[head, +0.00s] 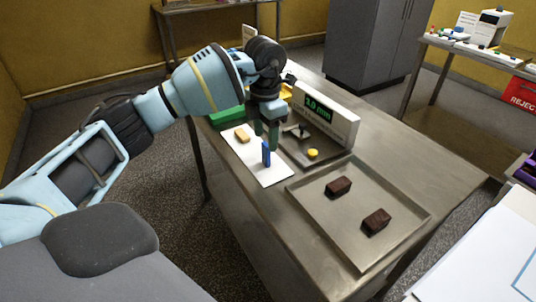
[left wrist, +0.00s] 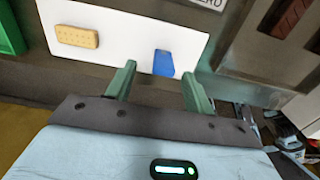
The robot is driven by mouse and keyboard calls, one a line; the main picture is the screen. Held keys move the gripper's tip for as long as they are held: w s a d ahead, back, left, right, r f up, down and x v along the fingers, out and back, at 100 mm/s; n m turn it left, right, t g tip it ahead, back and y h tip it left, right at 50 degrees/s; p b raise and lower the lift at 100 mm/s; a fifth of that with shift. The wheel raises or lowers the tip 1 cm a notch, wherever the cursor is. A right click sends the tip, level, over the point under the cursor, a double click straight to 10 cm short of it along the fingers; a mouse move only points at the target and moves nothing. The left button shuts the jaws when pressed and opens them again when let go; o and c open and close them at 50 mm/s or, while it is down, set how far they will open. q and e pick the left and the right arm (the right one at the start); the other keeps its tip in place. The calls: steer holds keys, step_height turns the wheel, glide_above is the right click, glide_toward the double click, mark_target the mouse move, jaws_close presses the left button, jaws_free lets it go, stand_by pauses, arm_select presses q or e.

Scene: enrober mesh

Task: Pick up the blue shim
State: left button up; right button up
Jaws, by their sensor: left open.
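The blue shim (head: 266,154) appears to stand upright on a white sheet (head: 272,178) on the metal table. My left gripper (head: 267,133) points down above and just behind it in the head view, with its fingers apart. In the left wrist view the shim (left wrist: 164,63) shows beyond the open fingertips of the left gripper (left wrist: 158,74), nearer the right finger. Nothing is between the fingers that I can see, and contact with the shim cannot be told. My right gripper is not in view.
A tan biscuit (head: 242,135) lies on the sheet's far part. A green object (head: 227,116) is behind it. A darker tray (head: 318,163) with a yellow piece and a display box (head: 325,112) stand to the right. A metal tray (head: 352,219) holds two brown blocks.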

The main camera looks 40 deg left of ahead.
mark_target(266, 144)
arm_select(q)
steer(key=shift+s+d+f, duration=0.1)
steer(key=shift+f, duration=1.3)
steer(key=shift+s+d+f, duration=0.1)
steer(key=shift+f, duration=1.3)
steer(key=c, duration=1)
steer(key=shift+c, duration=0.2)
steer(key=shift+r, duration=0.2)
steer(key=shift+r, duration=0.25)
steer(key=r, duration=0.2)
steer(key=shift+s+d+r, duration=0.1)
steer(key=shift+s+r, duration=0.1)
steer(key=shift+r, duration=0.15)
steer(key=s+d, duration=0.4)
steer(key=s, duration=0.2)
steer(key=s+d+r, duration=0.1)
steer(key=s+d, duration=0.2)
steer(key=s, duration=0.4)
steer(key=shift+s+d+r, duration=0.25)
steer(key=shift+s+d, duration=0.05)
steer(key=shift+d, duration=0.05)
